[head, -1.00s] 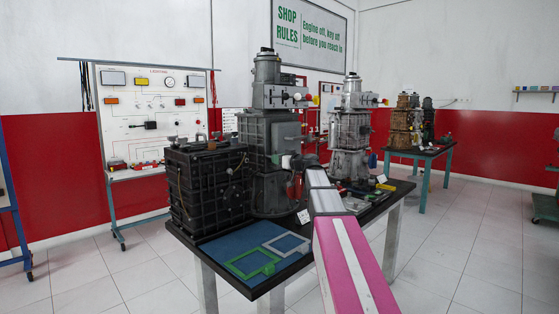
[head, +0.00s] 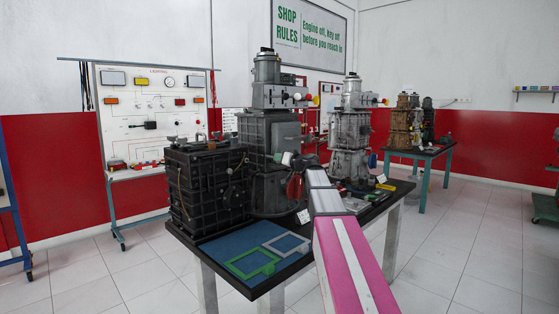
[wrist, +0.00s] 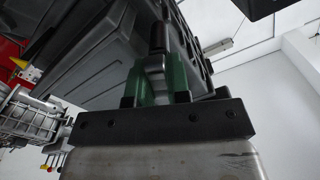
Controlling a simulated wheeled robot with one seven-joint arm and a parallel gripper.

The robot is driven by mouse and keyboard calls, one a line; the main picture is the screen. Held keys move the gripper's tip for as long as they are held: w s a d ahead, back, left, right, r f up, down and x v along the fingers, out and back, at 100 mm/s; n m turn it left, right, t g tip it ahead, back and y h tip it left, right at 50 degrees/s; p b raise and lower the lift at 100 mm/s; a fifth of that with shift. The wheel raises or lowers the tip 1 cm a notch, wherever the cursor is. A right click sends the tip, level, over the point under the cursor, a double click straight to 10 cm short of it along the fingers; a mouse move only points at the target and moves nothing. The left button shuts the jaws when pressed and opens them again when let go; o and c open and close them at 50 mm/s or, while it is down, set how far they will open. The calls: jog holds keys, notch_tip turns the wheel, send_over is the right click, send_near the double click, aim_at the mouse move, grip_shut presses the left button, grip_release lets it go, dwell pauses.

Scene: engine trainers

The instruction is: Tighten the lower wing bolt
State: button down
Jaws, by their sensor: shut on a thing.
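In the wrist view my gripper (wrist: 156,84) has two green fingers rising from a dark bar, closed on a grey metal piece (wrist: 154,64) between them, which I take to be the lower wing bolt. A dark cylindrical shaft (wrist: 158,36) stands in line beyond it. The fingers hide part of the bolt, so its turn angle and seating cannot be told. A large dark grey ribbed housing (wrist: 100,55) is close behind. In the head view my pink and white arm reaches to the tall grey engine trainer (head: 268,135); the bolt cannot be made out there.
A black ribbed box (head: 205,190) stands left of the trainer on the dark table (head: 262,288). A blue mat (head: 225,247) with green and grey frames lies in front. Another grey engine (head: 350,135) stands close behind my arm. Open floor lies to the right.

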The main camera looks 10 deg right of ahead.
jog(key=m, duration=0.6)
jog(key=shift+d+f+m, duration=0.1)
jog(key=shift+m, duration=0.2)
jog(key=m, duration=0.6)
jog(key=shift+w+f+m, duration=0.1)
jog(key=shift+m, duration=0.2)
jog(key=c, duration=1.1)
grip_release()
jog(key=shift+d, duration=0.1)
jog(key=v, duration=1)
jog(key=shift+s+d, duration=0.15)
jog(key=shift+s, duration=0.2)
